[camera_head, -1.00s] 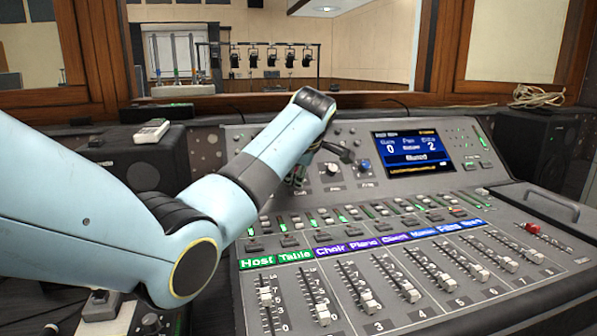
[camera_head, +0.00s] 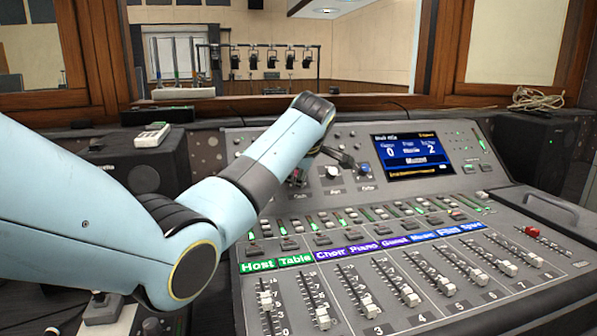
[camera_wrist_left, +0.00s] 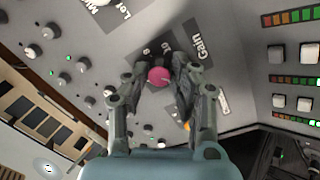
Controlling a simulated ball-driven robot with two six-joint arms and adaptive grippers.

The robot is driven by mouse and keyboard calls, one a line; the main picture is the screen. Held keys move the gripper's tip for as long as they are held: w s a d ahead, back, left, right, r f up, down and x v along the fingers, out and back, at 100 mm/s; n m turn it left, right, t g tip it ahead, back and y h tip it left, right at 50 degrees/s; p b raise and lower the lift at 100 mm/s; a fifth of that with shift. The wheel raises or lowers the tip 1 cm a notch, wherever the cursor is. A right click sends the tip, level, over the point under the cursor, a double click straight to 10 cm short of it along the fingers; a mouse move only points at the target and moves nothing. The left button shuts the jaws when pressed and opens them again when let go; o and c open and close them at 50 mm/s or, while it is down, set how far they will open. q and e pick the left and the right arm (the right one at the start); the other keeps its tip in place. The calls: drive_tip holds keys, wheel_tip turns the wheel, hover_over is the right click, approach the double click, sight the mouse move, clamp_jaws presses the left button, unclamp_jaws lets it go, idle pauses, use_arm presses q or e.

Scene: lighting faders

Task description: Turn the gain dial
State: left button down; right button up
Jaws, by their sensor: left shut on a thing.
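The gain dial (camera_wrist_left: 158,77) is a round pink knob on the grey console, beside the dark "Gain" label (camera_wrist_left: 200,46) in the left wrist view. My left gripper (camera_wrist_left: 163,68) has its two dark fingers closed in on it, one at each side. In the head view my left gripper (camera_head: 298,179) is low at the console's upper panel, mostly hidden behind my pale blue arm. I cannot make out the dial there. My right gripper is not in view.
The mixing console (camera_head: 440,316) has several labelled faders in front and a lit screen (camera_head: 412,153) behind. A white knob (camera_head: 333,171) and a blue knob (camera_head: 365,168) stand just right of my left gripper. Black speakers (camera_head: 130,170) flank the console.

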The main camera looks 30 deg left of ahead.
use_arm(q)
drive_tip(key=m+p, duration=0.5)
drive_tip(key=p, duration=0.1)
drive_tip(key=shift+r, duration=0.2)
drive_tip(key=m+p, duration=0.4)
drive_tip(key=m, duration=0.1)
drive_tip(key=shift+g, duration=0.3)
drive_tip(key=m+p, duration=0.1)
drive_tip(key=m, duration=0.1)
drive_tip(key=shift+f+m, duration=0.1)
drive_tip(key=shift+m, duration=0.2)
drive_tip(key=m+p, duration=0.1)
drive_tip(key=m, duration=0.1)
drive_tip(key=shift+m+p, duration=0.3)
drive_tip(key=shift+p, duration=0.05)
drive_tip(key=m, duration=0.2)
drive_tip(key=shift+m+g+p, duration=0.3)
drive_tip(key=shift+p, duration=0.1)
drive_tip(key=shift+m+p, duration=0.3)
drive_tip(key=shift+m, duration=0.9)
drive_tip(key=shift+f+m, duration=0.1)
drive_tip(key=shift+m, duration=0.2)
drive_tip(key=c, duration=1.1)
unclamp_jaws()
